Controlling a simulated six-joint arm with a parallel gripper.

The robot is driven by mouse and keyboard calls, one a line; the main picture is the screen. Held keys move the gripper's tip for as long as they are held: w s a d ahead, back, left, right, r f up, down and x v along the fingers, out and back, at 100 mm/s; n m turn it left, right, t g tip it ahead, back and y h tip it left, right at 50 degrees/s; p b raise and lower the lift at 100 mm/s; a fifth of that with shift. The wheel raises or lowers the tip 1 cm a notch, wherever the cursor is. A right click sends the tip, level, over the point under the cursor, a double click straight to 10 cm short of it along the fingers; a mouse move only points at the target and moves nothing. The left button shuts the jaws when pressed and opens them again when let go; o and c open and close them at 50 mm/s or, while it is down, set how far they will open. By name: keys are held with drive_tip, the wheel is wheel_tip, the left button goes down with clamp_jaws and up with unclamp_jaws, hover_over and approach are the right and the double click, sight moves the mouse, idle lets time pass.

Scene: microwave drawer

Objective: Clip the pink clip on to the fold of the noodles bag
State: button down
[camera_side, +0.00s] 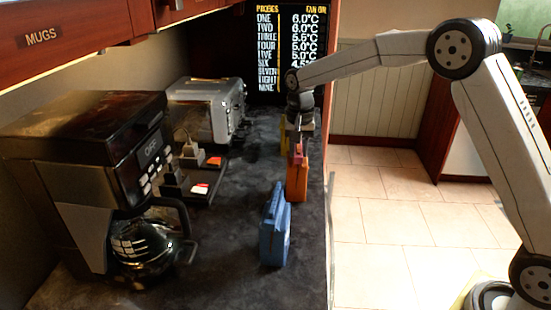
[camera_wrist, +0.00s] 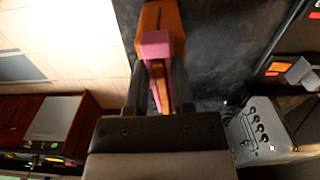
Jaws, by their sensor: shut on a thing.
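The pink clip (camera_wrist: 155,47) is held between the fingers of my gripper (camera_wrist: 158,75), which is shut on it. In the side view the clip (camera_side: 298,157) is a small pink spot under my gripper (camera_side: 299,136), at the top of an upright orange bag (camera_side: 297,184). The orange bag (camera_wrist: 168,20) also lies beyond the clip in the wrist view. I cannot tell whether the clip's jaws are around its fold or only over it. A blue bag (camera_side: 274,230) stands nearer on the counter. No label is readable, so I cannot tell which is the noodles bag.
A coffee maker (camera_side: 75,170) with a glass pot (camera_side: 140,240) stands at the left of the dark counter (camera_side: 225,260). A toaster (camera_side: 205,105) and dark units with red lights (camera_side: 200,188) are behind it. The counter's right edge drops to the tiled floor (camera_side: 390,225).

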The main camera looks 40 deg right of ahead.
idle(0.3)
unclamp_jaws()
idle(0.3)
drive_tip(key=shift+r, duration=0.2)
drive_tip(key=shift+r, duration=3.85)
drive_tip(key=shift+s+f, duration=0.1)
drive_tip(key=shift+s+f, duration=0.35)
drive_tip(key=shift+s, duration=0.05)
drive_tip(key=s+a+f+n+t, duration=0.1)
drive_tip(key=s+f+n, duration=0.3)
drive_tip(key=s, duration=0.8)
drive_tip(key=s+f+n+t, duration=0.1)
drive_tip(key=s+f+n, duration=0.3)
drive_tip(key=s+f, duration=0.5)
drive_tip(key=s, duration=0.2)
drive_tip(key=shift+s+a+t, duration=0.3)
drive_tip(key=shift+s+a, duration=0.05)
drive_tip(key=shift+a, duration=0.05)
